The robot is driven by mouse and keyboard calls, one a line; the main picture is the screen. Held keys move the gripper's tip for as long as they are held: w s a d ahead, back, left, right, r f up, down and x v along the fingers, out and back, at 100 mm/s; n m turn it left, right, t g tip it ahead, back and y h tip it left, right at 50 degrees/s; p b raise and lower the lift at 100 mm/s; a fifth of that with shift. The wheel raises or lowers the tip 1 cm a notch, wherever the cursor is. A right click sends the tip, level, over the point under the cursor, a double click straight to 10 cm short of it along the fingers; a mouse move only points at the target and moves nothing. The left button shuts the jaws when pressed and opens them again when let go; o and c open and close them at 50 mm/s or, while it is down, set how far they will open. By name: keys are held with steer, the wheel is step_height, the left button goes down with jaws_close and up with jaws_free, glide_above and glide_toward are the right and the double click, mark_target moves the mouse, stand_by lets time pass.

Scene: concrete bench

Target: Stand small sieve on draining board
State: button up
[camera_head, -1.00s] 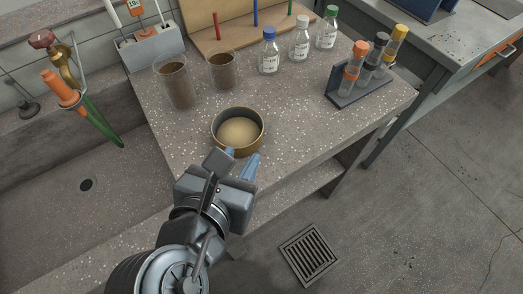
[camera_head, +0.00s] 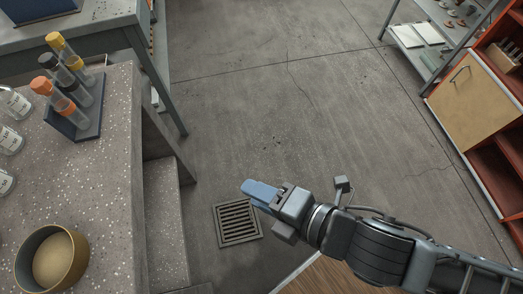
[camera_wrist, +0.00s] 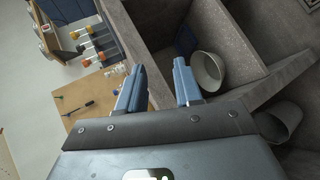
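The small sieve, a round brass-coloured pan (camera_head: 55,260), sits on the speckled bench top (camera_head: 95,185) at the lower left of the head view. My gripper (camera_head: 260,192) is well to its right, beyond the bench edge, over the floor by the drain grate. The wrist view shows its two blue fingers apart with nothing between them (camera_wrist: 158,85). I cannot make out the sieve in the wrist view. I cannot pick out a draining board in either current view.
A rack (camera_head: 90,115) of capped tubes and several glass bottles (camera_head: 12,103) stand on the bench. A floor grate (camera_head: 238,221) lies beside it. A red cabinet (camera_head: 480,110) is at right. The wrist view shows a pale bowl (camera_wrist: 208,72) in a grey compartment. The middle floor is clear.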

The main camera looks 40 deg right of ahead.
steer(key=s+d+r+m+t+h, duration=0.1)
steer(key=s+d+r+m+h, duration=0.1)
steer(key=s+d+r+m, duration=0.2)
steer(key=s+d+r+m+t+h, duration=0.2)
steer(key=s+d+r+m, duration=0.3)
steer(key=s+m, duration=0.5)
steer(key=shift+s+d+r+m, duration=0.25)
steer(key=shift+d+m, duration=0.6)
steer(key=shift+m, duration=2.95)
